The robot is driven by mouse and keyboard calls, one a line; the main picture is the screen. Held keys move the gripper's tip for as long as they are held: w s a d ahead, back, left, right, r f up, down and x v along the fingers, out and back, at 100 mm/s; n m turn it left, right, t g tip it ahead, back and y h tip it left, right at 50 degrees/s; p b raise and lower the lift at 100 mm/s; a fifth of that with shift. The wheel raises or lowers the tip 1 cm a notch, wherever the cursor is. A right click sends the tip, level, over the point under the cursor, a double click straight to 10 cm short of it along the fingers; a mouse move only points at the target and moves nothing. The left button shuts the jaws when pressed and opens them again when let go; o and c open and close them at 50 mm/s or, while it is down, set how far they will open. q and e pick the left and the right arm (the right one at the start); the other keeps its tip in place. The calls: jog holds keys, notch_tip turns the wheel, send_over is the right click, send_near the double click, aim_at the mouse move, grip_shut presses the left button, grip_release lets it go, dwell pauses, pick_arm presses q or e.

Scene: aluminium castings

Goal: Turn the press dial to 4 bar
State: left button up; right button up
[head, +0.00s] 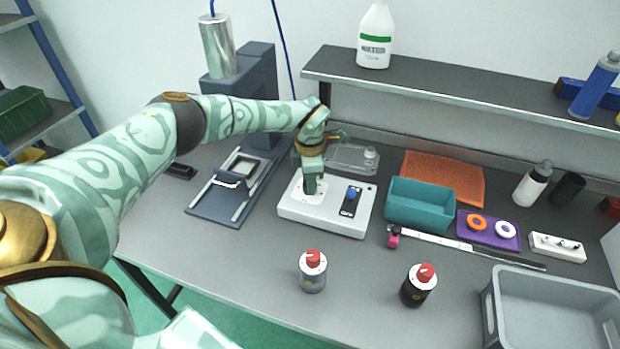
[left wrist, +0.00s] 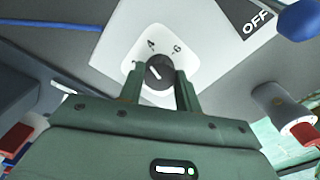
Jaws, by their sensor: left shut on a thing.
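The press dial is a round black knob (left wrist: 160,73) with a white pointer line, on a pale dial plate (left wrist: 135,42) with the marks 4 and 6 showing in the left wrist view. The line slants toward the upper left, roughly to the 4 side; its exact setting is hard to tell. My left gripper (left wrist: 161,85) is shut on the knob, one finger on each side. In the head view, my left gripper (head: 311,188) points down onto the white control box (head: 340,222) and hides the knob. My right gripper is out of view.
A blue-tipped lever (head: 351,193) stands beside the dial on a black plate. The dark blue press (head: 215,202) is left of the box, a teal bin (head: 420,216) right. Two red-capped containers (head: 313,275) (head: 418,288) stand in front. A shelf (head: 450,92) overhangs the back.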

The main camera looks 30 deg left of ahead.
pick_arm(q)
jog(key=shift+m, duration=1.1)
jog(key=o, duration=1)
jog(key=shift+c, duration=0.2)
notch_tip(320, 180, up, 16)
jog(key=p, duration=0.2)
jog(key=shift+r, duration=0.2)
jog(key=shift+f, duration=0.1)
